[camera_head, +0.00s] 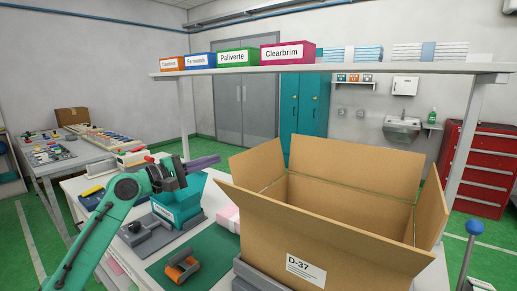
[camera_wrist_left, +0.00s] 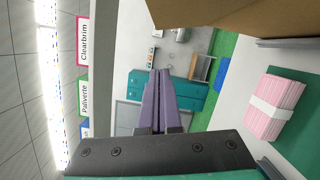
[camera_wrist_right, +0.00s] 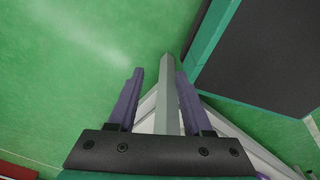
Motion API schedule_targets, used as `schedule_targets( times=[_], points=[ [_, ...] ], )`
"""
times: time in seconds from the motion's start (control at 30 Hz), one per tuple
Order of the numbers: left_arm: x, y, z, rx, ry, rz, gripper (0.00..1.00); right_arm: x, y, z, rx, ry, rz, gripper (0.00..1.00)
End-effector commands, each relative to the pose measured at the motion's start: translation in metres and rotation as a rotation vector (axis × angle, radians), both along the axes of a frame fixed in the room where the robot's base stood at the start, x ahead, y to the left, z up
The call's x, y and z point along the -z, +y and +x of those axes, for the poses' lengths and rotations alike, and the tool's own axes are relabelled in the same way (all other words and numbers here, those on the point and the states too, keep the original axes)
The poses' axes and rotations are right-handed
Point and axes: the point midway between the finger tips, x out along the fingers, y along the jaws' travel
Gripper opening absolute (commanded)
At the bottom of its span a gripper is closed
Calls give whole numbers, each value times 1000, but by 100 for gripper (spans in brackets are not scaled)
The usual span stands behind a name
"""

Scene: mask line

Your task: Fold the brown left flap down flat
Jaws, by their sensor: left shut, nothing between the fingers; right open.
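An open brown cardboard box (camera_head: 340,205) labelled D-37 stands at the front of the table. Its left flap (camera_head: 256,163) stands up, leaning a little outward. The back, right and front flaps are also unfolded. My left gripper (camera_head: 218,160) is shut and empty, just left of the left flap and apart from it, at about the height of its upper part. In the left wrist view its purple fingers (camera_wrist_left: 162,72) are together, with brown cardboard (camera_wrist_left: 235,15) at the top right. My right gripper (camera_wrist_right: 160,75) is open and empty, seen only in the right wrist view.
A teal bin (camera_head: 180,207), a grey fixture (camera_head: 147,234) and a green mat (camera_head: 205,262) with an orange-and-grey tool lie left of the box. A pink bundle (camera_wrist_left: 275,103) lies by the box. A shelf (camera_head: 330,68) with coloured boxes spans behind.

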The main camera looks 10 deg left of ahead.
Motion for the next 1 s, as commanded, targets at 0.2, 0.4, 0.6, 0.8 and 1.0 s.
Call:
schedule_targets(
  times=[0.2,0.4,0.6,0.8,1.0],
  points=[
    [-8,-26,34,3,1,0,0,-17,22,-32,2,48,29,50],
    [-10,-51,70,2,1,-1,0,-32,20,-28,-1,43,27,50],
    [-15,-81,65,2,2,8,0,-51,16,-16,0,25,21,50],
    [-15,-90,60,1,1,5,0,-53,14,-18,1,26,19,50],
    [-14,-90,60,1,2,4,0,-52,13,-19,2,28,18,50]
  ],
)
